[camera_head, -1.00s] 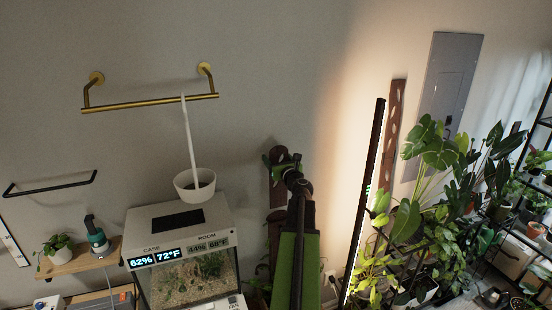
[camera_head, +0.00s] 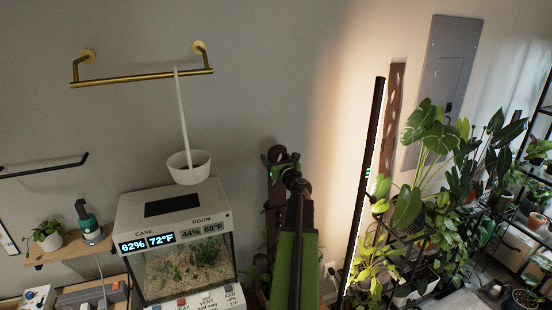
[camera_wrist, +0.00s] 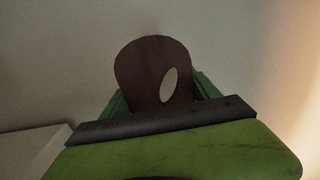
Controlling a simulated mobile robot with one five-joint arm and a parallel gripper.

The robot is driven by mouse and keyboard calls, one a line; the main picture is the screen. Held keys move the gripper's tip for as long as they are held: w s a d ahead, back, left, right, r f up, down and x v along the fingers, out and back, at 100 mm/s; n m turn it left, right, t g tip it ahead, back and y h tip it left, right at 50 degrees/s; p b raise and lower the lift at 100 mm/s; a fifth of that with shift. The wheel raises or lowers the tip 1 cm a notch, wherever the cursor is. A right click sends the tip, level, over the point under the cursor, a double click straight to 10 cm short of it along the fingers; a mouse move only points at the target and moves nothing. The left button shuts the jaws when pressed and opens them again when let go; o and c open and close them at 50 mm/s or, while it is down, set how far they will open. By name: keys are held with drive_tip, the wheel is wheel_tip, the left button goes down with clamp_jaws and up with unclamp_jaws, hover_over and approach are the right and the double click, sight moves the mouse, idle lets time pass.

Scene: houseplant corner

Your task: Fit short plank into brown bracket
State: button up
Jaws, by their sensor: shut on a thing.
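My gripper (camera_head: 279,159) is at the middle of the head view, in front of the wall and right of the display case. It is shut on a dark brown plank (camera_head: 275,196), which I take to be the short plank. The plank hangs down behind my arm, so much of it is hidden. In the wrist view the plank's rounded end (camera_wrist: 146,66), with one oval hole, stands up between my green jaws (camera_wrist: 163,95). I cannot make out a separate brown bracket in either view.
A tall brown plank with oval holes (camera_head: 395,100) is on the wall at right, behind a lit light bar (camera_head: 365,175). Plants (camera_head: 430,130) crowd the right. A glass case (camera_head: 185,265) stands left, below a white pot (camera_head: 188,172) and a brass rail (camera_head: 140,77).

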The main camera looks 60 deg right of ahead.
wheel_tip(320, 180, down, 6)
drive_tip(key=b, duration=0.6)
drive_tip(key=shift+f, duration=0.25)
drive_tip(key=o, duration=2.1)
drive_tip(key=shift+a, duration=0.1)
